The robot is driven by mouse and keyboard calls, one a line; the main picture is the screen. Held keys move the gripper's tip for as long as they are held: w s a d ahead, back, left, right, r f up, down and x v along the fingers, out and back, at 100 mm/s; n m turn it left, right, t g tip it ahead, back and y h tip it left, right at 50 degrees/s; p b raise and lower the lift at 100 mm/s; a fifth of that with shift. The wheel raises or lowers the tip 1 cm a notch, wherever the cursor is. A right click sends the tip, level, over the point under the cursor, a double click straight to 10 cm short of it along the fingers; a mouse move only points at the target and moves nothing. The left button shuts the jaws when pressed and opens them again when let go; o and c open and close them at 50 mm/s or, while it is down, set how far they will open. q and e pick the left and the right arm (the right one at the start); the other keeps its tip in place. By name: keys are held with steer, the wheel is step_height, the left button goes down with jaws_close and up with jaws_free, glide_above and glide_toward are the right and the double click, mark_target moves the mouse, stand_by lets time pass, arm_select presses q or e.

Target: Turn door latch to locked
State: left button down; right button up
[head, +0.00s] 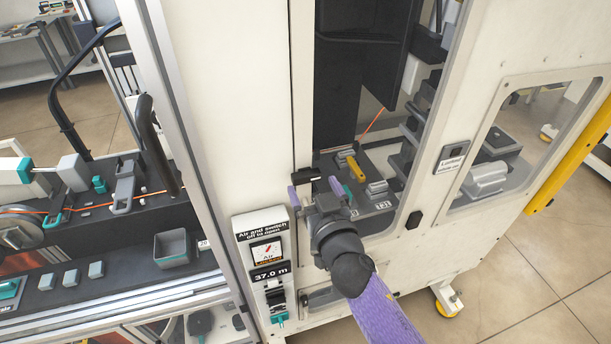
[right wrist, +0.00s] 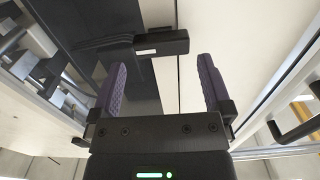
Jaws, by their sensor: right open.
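The door latch (head: 306,175) is a small black bar with a light patch. It lies roughly crosswise over the seam at the left edge of the windowed door (head: 304,80). My right gripper (head: 315,190) is open just in front of the latch, with one purple finger to each side. In the right wrist view the latch (right wrist: 162,43) shows ahead of the open fingers (right wrist: 160,65), apparently beyond their tips. No contact is clear. My left gripper is not in view.
A black label sign (head: 262,235) and a small switch unit (head: 277,298) are on the panel left of my right arm. A black loop handle (head: 155,145) stands out further left.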

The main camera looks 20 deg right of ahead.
mark_target(306, 177)
steer(key=shift+w+a, duration=0.15)
steer(key=shift+w, duration=0.6)
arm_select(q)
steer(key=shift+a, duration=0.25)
arm_select(e)
steer(key=shift+w, duration=0.55)
steer(key=shift+c, duration=0.3)
steer(key=c, duration=1)
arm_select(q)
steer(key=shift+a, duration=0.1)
